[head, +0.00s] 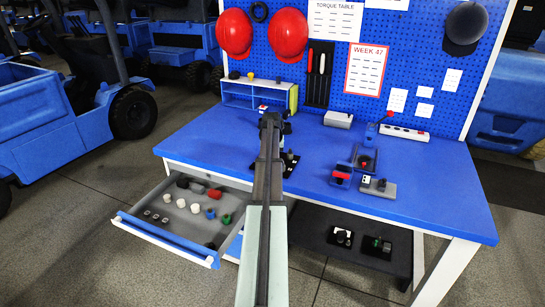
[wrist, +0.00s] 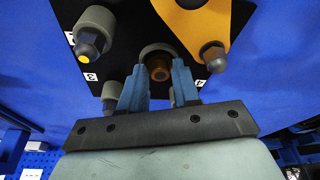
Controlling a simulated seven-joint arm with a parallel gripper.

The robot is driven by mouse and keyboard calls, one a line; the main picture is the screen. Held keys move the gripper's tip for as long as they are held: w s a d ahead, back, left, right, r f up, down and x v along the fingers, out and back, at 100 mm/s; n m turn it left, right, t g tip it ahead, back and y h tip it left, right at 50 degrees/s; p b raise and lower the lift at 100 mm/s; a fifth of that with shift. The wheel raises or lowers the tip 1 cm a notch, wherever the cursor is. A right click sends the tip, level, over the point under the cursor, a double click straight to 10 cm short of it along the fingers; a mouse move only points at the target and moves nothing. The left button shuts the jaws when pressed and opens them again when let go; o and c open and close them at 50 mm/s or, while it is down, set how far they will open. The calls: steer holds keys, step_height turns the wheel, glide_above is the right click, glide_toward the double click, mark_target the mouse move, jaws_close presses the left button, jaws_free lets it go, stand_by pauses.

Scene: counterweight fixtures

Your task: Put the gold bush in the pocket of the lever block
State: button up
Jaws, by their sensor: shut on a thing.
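My gripper (wrist: 159,72) shows in the wrist view with its two blue fingers shut on a small brown-gold round piece, which looks like the gold bush (wrist: 158,68). A grey ring sits just beyond the bush; I cannot tell whether the bush is inside it or in front of it. Beneath is a black plate (wrist: 112,73) with numbered white labels. In the head view my arm hides the gripper tips and the bush. A small block with a red-tipped lever (head: 371,131) stands at the bench's back right and may be the lever block; I cannot be sure.
Grey posts with dark nuts (wrist: 88,42) and an orange plate (wrist: 195,22) crowd the fingers. On the blue bench (head: 430,205) stand a red-and-black fixture (head: 341,176) and a grey block (head: 379,187). An open drawer (head: 150,232) holds several small parts. The bench's right front is clear.

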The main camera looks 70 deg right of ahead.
steer(key=shift+f, duration=0.35)
steer(key=shift+s+a+f, duration=0.1)
steer(key=shift+a+f, duration=0.1)
steer(key=shift+f, duration=0.2)
steer(key=o, duration=1)
steer(key=shift+o, duration=0.2)
steer(key=w+v, duration=0.1)
steer(key=v, duration=1.2)
steer(key=shift+s+d+r, duration=0.2)
steer(key=shift+s+d, duration=0.15)
steer(key=shift+d, duration=0.05)
